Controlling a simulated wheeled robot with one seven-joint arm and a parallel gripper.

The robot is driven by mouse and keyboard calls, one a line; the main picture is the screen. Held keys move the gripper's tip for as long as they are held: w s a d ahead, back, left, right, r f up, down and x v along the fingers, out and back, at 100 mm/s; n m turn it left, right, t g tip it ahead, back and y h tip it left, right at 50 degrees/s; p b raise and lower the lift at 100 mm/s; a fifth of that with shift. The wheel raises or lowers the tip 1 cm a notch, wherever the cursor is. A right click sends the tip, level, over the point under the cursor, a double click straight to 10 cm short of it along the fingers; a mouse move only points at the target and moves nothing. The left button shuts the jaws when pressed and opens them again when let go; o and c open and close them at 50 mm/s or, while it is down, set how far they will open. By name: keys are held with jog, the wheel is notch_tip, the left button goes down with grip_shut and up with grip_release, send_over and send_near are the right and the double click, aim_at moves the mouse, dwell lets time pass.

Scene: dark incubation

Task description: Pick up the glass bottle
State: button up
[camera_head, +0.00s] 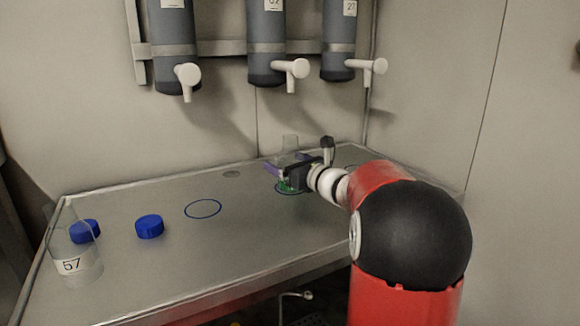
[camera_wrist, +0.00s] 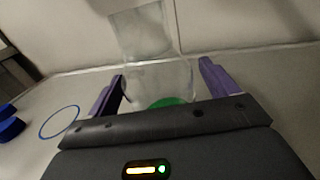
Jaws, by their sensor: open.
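A clear glass bottle (camera_head: 290,146) stands at the back of the metal table, over a blue ring, with green at its bottom. In the wrist view the bottle (camera_wrist: 150,45) is between the two purple fingers of my gripper (camera_wrist: 162,75). Gaps show on both sides, so the fingers are open around it and not closed on it. In the head view my gripper (camera_head: 287,168) partly hides the bottle's lower part. A second clear bottle (camera_head: 82,248), labelled 57, stands at the table's left front.
Two blue caps, one in the open (camera_head: 149,227) and one behind bottle 57 (camera_head: 88,229), lie on the table (camera_head: 190,265). An empty blue ring (camera_head: 203,209) is left of my gripper. Grey cylinders with white taps (camera_head: 290,69) hang on the back wall.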

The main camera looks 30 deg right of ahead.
aim_at(285, 136)
jog(key=shift+w+a, duration=0.1)
jog(key=shift+w, duration=0.25)
jog(key=c, duration=1.3)
jog(key=shift+c, duration=0.2)
jog(key=shift+r, duration=0.1)
jog(key=shift+s+r, duration=0.15)
jog(key=shift+r, duration=0.05)
notch_tip(285, 136, up, 6)
jog(key=shift+r+p, duration=0.15)
jog(key=shift+p, duration=0.35)
jog(key=s+b, duration=0.1)
jog(key=s, duration=1.8)
jog(key=shift+s+d+b, duration=0.35)
jog(key=shift+s, duration=0.05)
jog(key=shift+r, duration=0.1)
